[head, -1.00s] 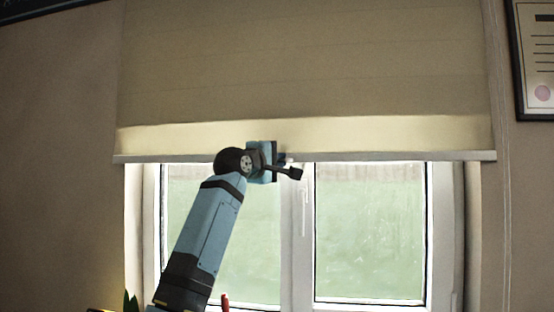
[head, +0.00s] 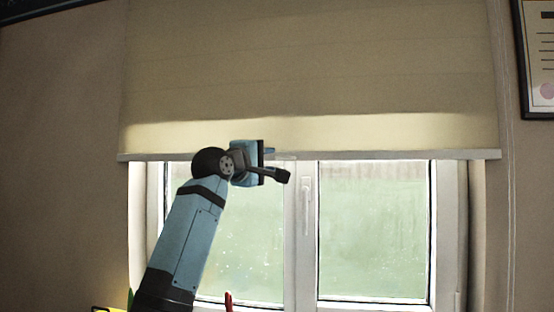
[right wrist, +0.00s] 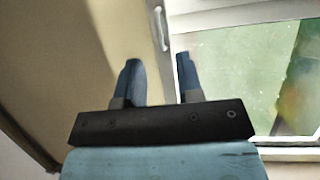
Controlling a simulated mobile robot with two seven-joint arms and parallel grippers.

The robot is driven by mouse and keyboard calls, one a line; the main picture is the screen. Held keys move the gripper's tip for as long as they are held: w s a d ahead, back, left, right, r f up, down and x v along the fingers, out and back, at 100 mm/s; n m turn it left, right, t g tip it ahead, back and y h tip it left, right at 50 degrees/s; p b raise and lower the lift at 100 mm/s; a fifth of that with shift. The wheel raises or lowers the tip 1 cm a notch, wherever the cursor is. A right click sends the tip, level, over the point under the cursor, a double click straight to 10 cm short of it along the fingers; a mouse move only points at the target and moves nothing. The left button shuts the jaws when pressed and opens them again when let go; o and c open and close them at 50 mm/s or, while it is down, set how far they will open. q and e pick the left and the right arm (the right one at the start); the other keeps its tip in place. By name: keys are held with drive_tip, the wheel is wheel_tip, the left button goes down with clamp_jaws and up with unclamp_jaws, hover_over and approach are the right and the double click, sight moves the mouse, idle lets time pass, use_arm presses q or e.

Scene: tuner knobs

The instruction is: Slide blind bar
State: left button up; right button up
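The beige roller blind (head: 310,65) hangs over the upper part of the window. Its pale bottom bar (head: 400,155) runs level across the window. My right gripper (head: 270,150) is at the bar's height, left of the bar's middle, in front of it in the head view. The blind's pale cloth (right wrist: 60,40) fills the left of that view. I cannot tell whether the fingers touch the bar. My left gripper is not in view.
The white window frame (head: 303,260) and its handle (head: 306,200) are below the bar. A framed certificate (head: 538,60) hangs on the right wall. A red object (head: 229,302) shows at the bottom edge.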

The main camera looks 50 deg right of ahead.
drive_tip(key=a, duration=0.7)
drive_tip(key=shift+s+a+f, duration=0.2)
drive_tip(key=shift+s+f, duration=0.15)
drive_tip(key=shift+f, duration=0.1)
